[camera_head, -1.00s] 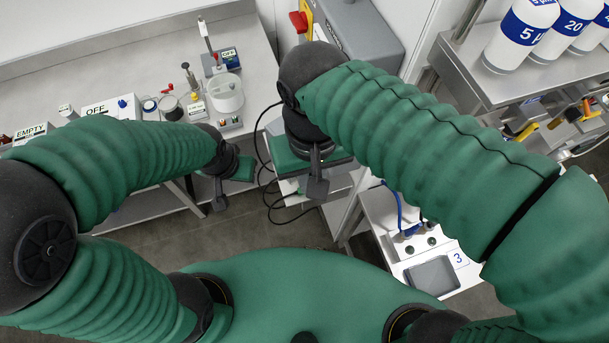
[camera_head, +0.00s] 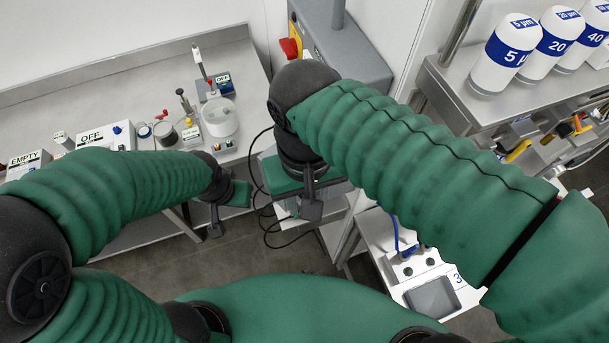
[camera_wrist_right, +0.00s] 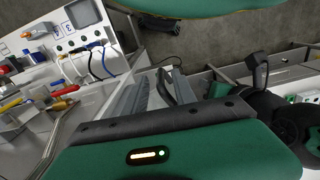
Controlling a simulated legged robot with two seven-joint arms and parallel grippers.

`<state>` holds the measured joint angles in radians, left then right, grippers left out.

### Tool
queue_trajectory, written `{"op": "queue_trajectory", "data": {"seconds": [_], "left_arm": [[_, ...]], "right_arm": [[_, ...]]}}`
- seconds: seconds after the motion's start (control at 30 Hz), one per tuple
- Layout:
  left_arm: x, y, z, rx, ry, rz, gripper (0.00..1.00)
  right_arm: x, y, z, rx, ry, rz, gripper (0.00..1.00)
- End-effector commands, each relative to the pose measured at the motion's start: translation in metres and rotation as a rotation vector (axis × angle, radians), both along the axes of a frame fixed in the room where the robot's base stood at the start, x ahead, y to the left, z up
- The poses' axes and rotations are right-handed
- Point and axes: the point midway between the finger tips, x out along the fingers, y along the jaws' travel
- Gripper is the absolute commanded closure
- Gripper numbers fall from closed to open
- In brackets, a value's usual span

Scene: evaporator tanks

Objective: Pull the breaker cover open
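A grey cabinet (camera_head: 352,62) with a red handle (camera_head: 289,48) and a yellow panel stands at the back centre. It may be the breaker box, but I cannot make out its cover, and my right arm hides part of it. My right gripper (camera_head: 311,207) points down in front of the cabinet, apart from it. In the right wrist view two grey fingers (camera_wrist_right: 154,91) show with a gap between them and nothing held. My left gripper (camera_head: 215,222) hangs low by the front edge of the left bench; its finger opening is not clear.
White bottles (camera_head: 513,53) stand on a steel shelf at the right. A low white unit (camera_head: 396,275) marked 3 stands below it. Black cables (camera_head: 262,190) hang behind my right gripper.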

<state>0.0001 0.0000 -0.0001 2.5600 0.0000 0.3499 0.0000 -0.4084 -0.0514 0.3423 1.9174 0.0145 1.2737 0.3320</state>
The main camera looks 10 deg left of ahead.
Motion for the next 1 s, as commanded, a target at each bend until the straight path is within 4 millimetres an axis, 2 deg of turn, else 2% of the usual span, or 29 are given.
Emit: {"op": "queue_trajectory", "data": {"seconds": [0.07, 0.27, 0.4, 0.5, 0.6, 0.7, 1.0], "left_arm": [[0.0, 0.0, -0.006, 0.0, 0.0, 0.0, 0.64], [0.0, 0.0, -0.016, 0.0, 0.0, 0.0, 0.64], [0.0, 0.0, -0.017, 0.0, 0.0, 0.0, 0.64], [0.0, 0.0, -0.016, 0.0, 0.0, 0.0, 0.64], [0.0, 0.0, -0.015, 0.0, 0.0, 0.0, 0.64], [0.0, 0.0, -0.015, 0.0, 0.0, 0.0, 0.64], [0.0, 0.0, -0.015, 0.0, 0.0, 0.0, 0.64]], "right_arm": [[0.001, 0.001, 0.014, 0.005, -0.006, -0.001, 0.67], [0.001, 0.005, 0.072, 0.004, -0.006, 0.0, 0.67], [0.002, 0.006, 0.113, 0.0, -0.003, -0.001, 0.67], [0.001, 0.007, 0.136, -0.001, -0.004, 0.0, 0.67], [0.001, 0.007, 0.15, -0.001, -0.003, 0.001, 0.67], [0.0, 0.007, 0.156, -0.003, -0.001, 0.0, 0.67], [0.0, 0.006, 0.157, -0.003, -0.001, -0.001, 0.67]]}}
